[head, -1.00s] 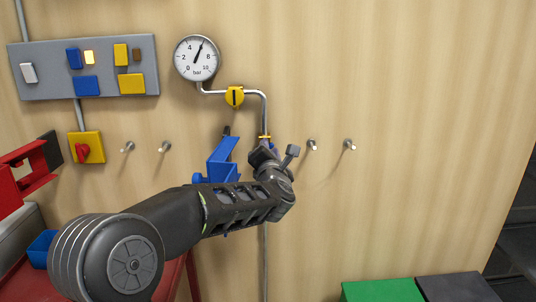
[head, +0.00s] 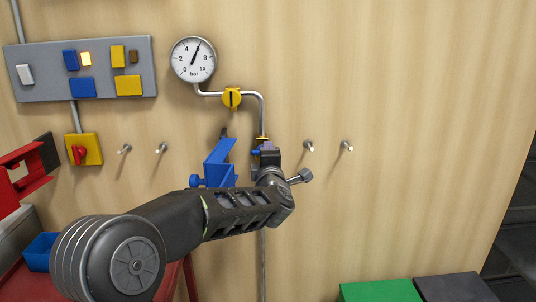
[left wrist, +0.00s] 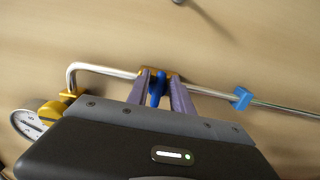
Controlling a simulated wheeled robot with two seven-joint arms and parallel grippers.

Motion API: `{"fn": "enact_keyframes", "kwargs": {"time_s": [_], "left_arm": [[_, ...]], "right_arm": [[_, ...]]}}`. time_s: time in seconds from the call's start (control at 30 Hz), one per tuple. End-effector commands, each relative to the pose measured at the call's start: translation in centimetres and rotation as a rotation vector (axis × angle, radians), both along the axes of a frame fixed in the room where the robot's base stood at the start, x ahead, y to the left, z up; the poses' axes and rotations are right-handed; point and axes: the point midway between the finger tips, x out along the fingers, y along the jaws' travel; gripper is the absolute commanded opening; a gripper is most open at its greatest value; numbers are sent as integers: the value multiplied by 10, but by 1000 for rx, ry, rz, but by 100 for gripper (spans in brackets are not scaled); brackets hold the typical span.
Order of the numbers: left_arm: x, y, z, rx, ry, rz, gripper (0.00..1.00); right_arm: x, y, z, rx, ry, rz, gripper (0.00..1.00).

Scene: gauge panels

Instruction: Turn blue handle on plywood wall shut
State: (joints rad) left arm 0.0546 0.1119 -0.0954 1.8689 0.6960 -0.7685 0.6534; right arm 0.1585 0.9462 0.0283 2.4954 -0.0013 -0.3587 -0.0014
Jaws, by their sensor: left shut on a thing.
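A blue handle (left wrist: 157,88) sits at a yellow fitting (left wrist: 173,76) on a thin metal pipe along the plywood wall. In the left wrist view the purple fingers of my left gripper (left wrist: 162,80) are shut on it from both sides. In the head view my left gripper (head: 268,150) is at the pipe just below the yellow fitting (head: 262,140). Only a bit of blue (head: 256,152) shows there, and my wrist hides most of the handle. My right gripper is in neither view.
A gauge (head: 193,60) and a yellow valve (head: 232,98) are above on the pipe. Wall pegs (head: 308,146) stick out on both sides. A grey switch panel (head: 105,45) is upper left. The wall at right is bare.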

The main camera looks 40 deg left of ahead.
Motion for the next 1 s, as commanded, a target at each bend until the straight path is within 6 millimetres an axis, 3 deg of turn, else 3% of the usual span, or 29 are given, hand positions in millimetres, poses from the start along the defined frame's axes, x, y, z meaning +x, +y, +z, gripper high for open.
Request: {"fn": "enact_keyframes", "kwargs": {"time_s": [0.47, 0.5, 0.7, 1.0], "left_arm": [[0, -1, -1, 13, 11, -2, 0], [0, -1, -1, 13, 11, -2, 30], [0, -1, -1, 12, 10, -1, 47], [-1, -1, -1, 12, 9, -1, 48]], "right_arm": [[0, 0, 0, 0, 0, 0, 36], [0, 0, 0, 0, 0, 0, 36], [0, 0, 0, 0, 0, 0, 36], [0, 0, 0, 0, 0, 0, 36]]}}
